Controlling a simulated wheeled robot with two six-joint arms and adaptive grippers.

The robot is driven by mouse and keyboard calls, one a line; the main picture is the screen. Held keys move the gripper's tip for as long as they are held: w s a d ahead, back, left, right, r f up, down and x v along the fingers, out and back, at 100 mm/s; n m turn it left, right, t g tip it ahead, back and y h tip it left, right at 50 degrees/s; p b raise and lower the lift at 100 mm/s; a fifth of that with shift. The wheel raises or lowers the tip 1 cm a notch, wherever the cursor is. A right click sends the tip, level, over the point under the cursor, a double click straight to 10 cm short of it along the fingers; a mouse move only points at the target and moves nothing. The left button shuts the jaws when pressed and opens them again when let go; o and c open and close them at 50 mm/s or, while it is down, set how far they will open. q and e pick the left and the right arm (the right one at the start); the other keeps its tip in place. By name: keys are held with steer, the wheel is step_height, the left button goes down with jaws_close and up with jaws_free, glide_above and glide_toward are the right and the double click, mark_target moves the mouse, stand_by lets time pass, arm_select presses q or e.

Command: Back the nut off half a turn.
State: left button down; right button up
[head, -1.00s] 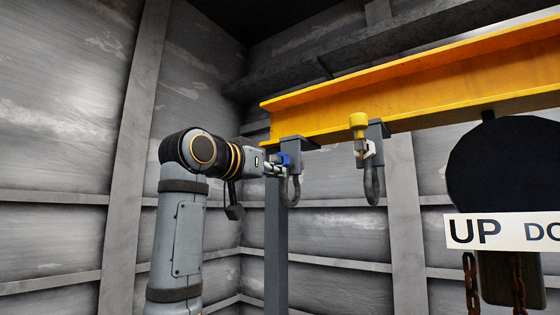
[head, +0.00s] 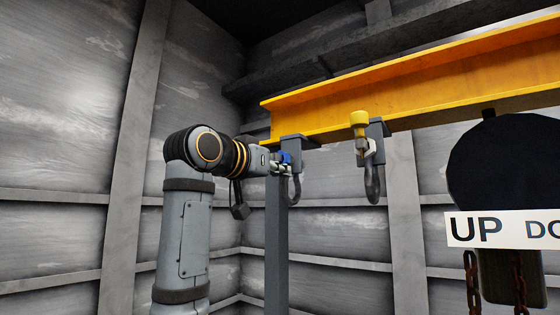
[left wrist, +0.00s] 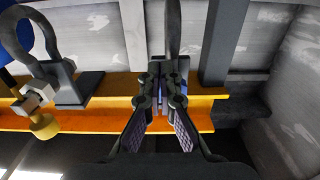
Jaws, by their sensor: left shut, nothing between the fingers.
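My left gripper (head: 281,166) is shut and empty, right at the left shackle (head: 296,188) under the yellow beam. In the left wrist view its fingers (left wrist: 166,82) are close together in front of that dark shackle (left wrist: 173,28). A small blue part (head: 287,157) shows at the shackle beside the fingertips. The fingers hide most of it, and I cannot make out a nut there or tell whether they touch. The right shackle (head: 372,186) carries a yellow-headed pin (head: 359,120) with pale metal nut-like pieces, also visible in the left wrist view (left wrist: 40,92). My right gripper is out of view.
The yellow beam (head: 420,88) runs above both shackles, with grey brackets hanging from it. A grey post (head: 276,240) stands behind the left shackle. A dark round hoist body (head: 505,165) with an "UP" sign (head: 475,231) and rusty chains hangs at the right.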

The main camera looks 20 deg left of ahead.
arm_select(q)
steer(key=shift+s+d+f, duration=0.1)
steer(key=shift+f, duration=0.05)
steer(key=b+v, duration=0.2)
steer(key=v, duration=0.4)
steer(key=shift+b, duration=0.35)
